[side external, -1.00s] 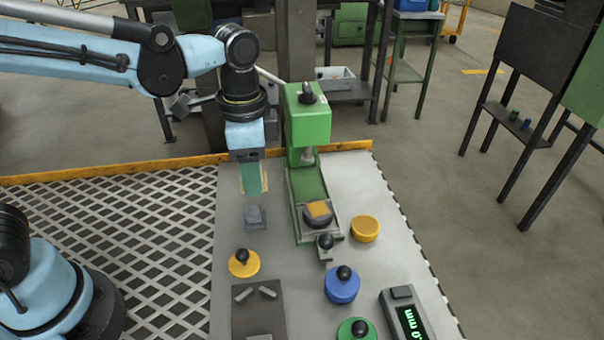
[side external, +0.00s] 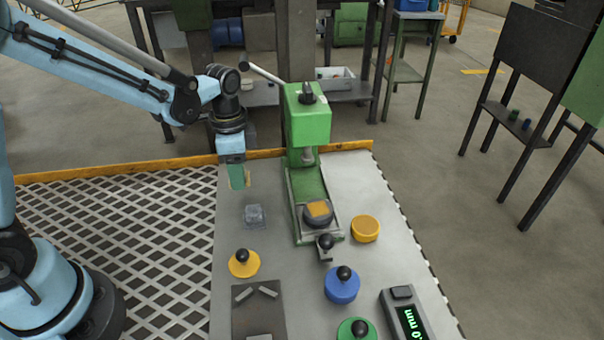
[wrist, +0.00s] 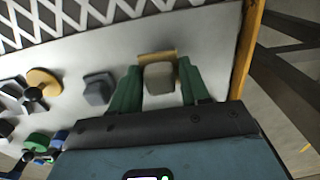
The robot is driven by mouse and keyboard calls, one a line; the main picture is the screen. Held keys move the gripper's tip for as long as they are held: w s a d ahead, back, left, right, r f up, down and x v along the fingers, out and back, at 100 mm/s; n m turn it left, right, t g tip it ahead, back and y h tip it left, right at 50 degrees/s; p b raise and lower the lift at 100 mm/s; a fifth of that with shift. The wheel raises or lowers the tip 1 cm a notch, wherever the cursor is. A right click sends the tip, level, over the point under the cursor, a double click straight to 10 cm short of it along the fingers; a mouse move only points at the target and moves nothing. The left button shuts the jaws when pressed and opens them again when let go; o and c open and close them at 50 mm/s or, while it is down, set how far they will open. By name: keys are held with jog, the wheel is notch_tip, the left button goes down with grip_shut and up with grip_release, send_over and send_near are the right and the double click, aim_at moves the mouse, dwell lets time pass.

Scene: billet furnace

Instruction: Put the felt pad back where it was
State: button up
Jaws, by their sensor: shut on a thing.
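My gripper (wrist: 158,83) has green fingers and is shut on a small pale grey-beige pad with a tan edge, which looks like the felt pad (wrist: 159,78). In the side external view, my gripper (side external: 239,178) hangs above the back left part of the grey table, apart from its surface. The fingers hide most of the pad there, and only a tan edge shows.
A grey block (side external: 254,216) lies on the table just in front of my gripper. To the right stands a green press (side external: 306,125) with an orange-topped puck (side external: 318,210). Yellow (side external: 244,264) and blue (side external: 342,288) knobbed discs sit nearer the front.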

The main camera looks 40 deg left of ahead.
jog(key=shift+f, duration=1.05)
jog(key=shift+f, duration=0.15)
jog(key=o, duration=1)
